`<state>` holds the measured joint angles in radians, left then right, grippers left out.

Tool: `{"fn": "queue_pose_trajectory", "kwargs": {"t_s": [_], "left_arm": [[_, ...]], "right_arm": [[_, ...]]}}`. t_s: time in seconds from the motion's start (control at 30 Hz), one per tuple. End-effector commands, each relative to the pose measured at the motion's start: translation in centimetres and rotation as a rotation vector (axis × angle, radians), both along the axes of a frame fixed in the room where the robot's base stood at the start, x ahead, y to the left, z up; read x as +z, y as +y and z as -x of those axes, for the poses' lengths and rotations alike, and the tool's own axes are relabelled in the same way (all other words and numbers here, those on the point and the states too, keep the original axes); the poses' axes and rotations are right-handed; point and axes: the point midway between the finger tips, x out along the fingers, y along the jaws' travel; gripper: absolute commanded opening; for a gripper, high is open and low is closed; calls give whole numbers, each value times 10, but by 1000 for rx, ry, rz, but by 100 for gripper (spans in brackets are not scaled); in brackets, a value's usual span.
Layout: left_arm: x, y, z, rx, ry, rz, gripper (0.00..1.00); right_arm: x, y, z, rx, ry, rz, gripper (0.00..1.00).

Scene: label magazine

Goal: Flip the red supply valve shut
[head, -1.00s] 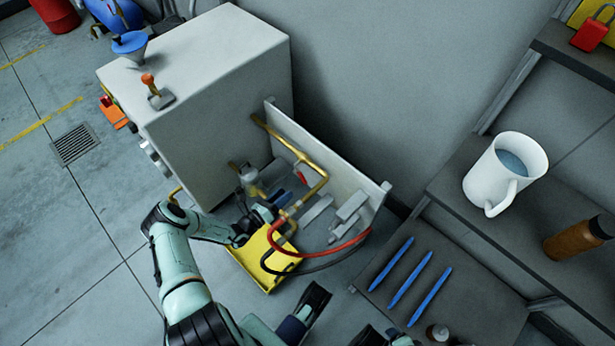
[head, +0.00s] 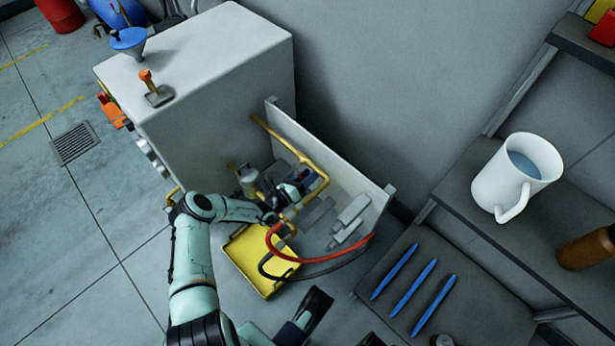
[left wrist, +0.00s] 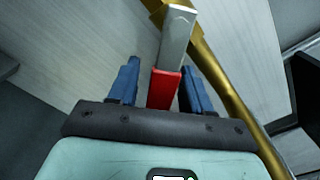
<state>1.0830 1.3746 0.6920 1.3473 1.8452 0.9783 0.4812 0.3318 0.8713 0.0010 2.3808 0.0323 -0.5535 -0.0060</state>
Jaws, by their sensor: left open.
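The red supply valve handle (left wrist: 164,88) shows in the left wrist view with a bare grey metal end. It lies between the two blue fingers of my left gripper (left wrist: 160,80), with a visible gap on each side. The handle sits beside a brass pipe (left wrist: 228,82). In the head view my left gripper (head: 298,186) is inside the open-topped bay beside the grey cabinet, at the brass pipe (head: 312,165), and hides most of the valve. My right gripper (head: 308,314) is low at the bottom middle; its jaws are unclear.
A red hose (head: 300,259) and a black hose loop over a yellow tray (head: 262,280) in front of the bay. The cabinet (head: 215,110) stands to the left, a pale panel (head: 350,186) to the right.

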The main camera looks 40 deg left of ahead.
Motion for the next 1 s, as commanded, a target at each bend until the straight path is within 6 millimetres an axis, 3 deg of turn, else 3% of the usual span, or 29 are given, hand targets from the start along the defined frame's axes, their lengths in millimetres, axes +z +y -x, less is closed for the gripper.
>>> {"fn": "queue_pose_trajectory", "kwargs": {"t_s": [0.07,0.2,0.23,0.63,1.0], "left_arm": [[0,0,0,0,0,0,49],[0,0,0,0,0,0,3],[0,0,0,0,0,-1,0],[-3,3,0,0,-5,-58,0],[-10,16,-1,0,-27,-318,0]], "right_arm": [[0,0,0,0,0,0,70],[0,0,0,0,0,0,70],[0,0,0,0,0,0,70],[1,0,-1,0,-5,0,70],[6,1,-6,1,-21,2,70]]}}
